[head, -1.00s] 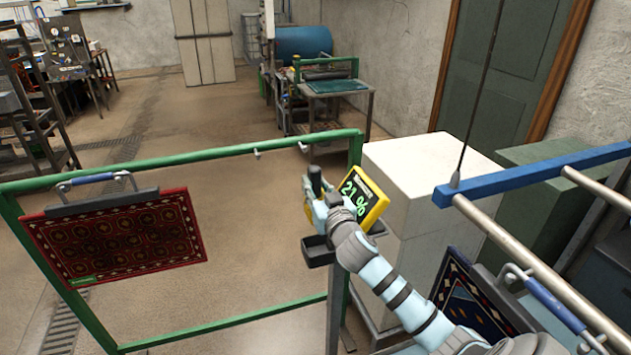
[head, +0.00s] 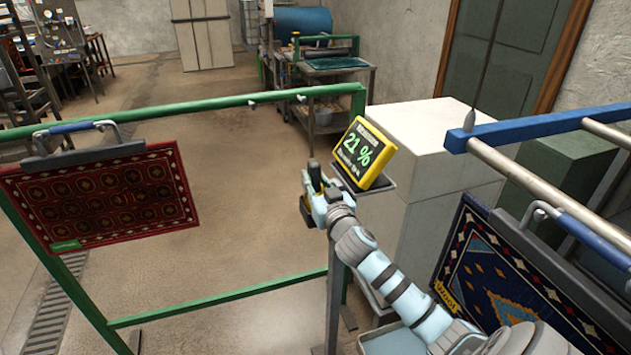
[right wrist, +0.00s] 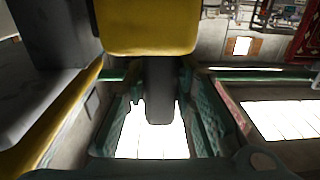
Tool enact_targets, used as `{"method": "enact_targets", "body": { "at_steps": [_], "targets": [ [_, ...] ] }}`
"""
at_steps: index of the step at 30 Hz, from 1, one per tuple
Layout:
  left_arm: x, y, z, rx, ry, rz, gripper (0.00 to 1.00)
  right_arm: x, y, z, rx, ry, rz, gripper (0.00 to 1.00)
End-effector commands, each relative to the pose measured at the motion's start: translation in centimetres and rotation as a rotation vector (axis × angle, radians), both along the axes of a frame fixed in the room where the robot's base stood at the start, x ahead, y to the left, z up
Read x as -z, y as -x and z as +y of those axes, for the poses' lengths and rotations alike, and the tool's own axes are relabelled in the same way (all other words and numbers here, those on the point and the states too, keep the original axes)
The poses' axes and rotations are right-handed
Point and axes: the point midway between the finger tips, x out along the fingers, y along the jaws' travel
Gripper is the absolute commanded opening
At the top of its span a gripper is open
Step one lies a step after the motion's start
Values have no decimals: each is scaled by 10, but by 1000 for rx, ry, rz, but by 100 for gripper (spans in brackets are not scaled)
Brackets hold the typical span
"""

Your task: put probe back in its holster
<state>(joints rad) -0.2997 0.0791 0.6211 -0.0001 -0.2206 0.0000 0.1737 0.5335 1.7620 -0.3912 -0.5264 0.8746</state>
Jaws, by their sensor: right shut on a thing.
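The probe (head: 314,177) has a dark upright handle and a yellow-and-black body. It also shows in the right wrist view as a yellow block (right wrist: 145,28) with a dark stem. My right gripper (head: 316,200) is shut on the probe, just left of the yellow meter. The right wrist view shows its green fingers (right wrist: 160,105) on both sides of the dark stem. The yellow meter (head: 364,153) reads 21 % on its stand. The holster is not clearly visible now; my gripper and the probe cover that spot. I cannot tell whether the probe touches it. My left gripper is out of view.
A green frame (head: 200,114) carries a hanging red rug (head: 105,195) at left. A blue beam and rail (head: 540,128) with a blue rug (head: 500,270) stand at right. A pale block (head: 430,135) is behind the meter. Open floor lies inside the green frame.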

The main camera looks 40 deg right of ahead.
Motion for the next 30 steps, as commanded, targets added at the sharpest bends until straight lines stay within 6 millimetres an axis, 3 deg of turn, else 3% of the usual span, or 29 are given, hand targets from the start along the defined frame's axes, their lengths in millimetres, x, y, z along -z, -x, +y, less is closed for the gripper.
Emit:
{"method": "enact_targets", "body": {
  "at_steps": [10, 11, 15, 25, 30],
  "targets": [
    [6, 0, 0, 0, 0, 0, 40, 6, 0, 0, 0, 1, -2, 0],
    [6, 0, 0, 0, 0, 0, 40, 6, 0, 0, 0, 1, -2, 26],
    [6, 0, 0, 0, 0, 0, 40, 6, 0, 0, 0, 0, -1, 48],
    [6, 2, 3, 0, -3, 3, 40, 7, 3, 1, 0, 1, 0, 48],
    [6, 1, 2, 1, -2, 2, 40, 7, 32, 11, -3, 4, 2, 48]
  ]
}}
